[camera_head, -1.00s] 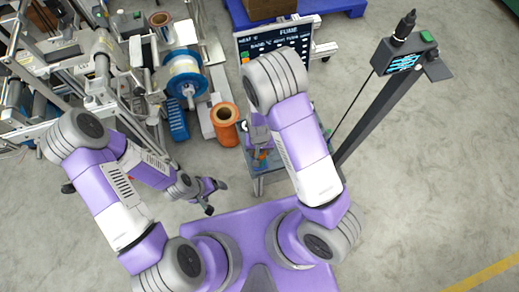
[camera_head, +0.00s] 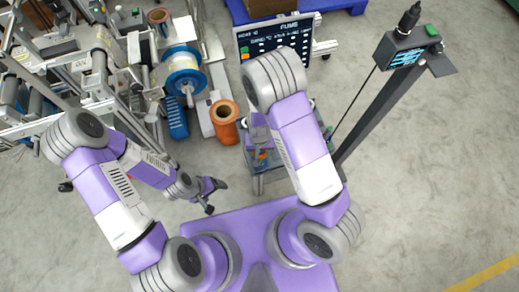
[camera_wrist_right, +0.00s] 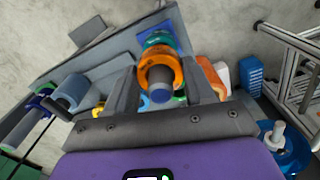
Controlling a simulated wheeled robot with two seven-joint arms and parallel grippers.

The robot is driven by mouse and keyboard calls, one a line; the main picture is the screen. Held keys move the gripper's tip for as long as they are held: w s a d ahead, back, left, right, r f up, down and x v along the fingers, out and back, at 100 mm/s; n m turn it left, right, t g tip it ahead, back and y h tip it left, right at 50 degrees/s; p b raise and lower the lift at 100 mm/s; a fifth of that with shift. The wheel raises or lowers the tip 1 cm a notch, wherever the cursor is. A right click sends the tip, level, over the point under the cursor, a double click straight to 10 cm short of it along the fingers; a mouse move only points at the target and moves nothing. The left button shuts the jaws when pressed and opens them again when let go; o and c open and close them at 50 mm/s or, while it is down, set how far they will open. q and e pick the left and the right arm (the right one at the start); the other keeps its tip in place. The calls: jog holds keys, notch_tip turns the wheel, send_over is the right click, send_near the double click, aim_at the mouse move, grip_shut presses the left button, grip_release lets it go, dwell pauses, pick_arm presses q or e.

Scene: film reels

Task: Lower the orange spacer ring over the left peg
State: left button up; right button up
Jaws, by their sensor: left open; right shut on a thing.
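In the right wrist view the orange spacer ring (camera_wrist_right: 161,69) sits between the two fingers of my right gripper (camera_wrist_right: 165,75), which is shut on it. A grey-blue round peg end (camera_wrist_right: 161,96) shows at the ring's opening. I cannot tell how far the ring is around it. Teal and green rings (camera_wrist_right: 157,38) lie just beyond the orange one. In the head view my right arm largely hides this spot, and only a bit of orange (camera_head: 262,155) shows. My left gripper (camera_head: 216,197) is open and empty, away from the cart.
Another grey-blue cylinder (camera_wrist_right: 73,88) stands to the left in the wrist view.

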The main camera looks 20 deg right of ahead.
jog(key=o, duration=1.2)
jog(key=shift+c, duration=0.2)
notch_tip(320, 180, up, 8)
jog(key=p, duration=0.3)
jog(key=shift+f, duration=0.15)
jog(key=s+f+y, duration=0.4)
jog(key=s+f, duration=0.4)
jog(key=s, duration=0.1)
jog(key=shift+s+a+t, duration=0.3)
jog(key=shift+s+a, duration=0.05)
jog(key=shift+s, duration=0.05)
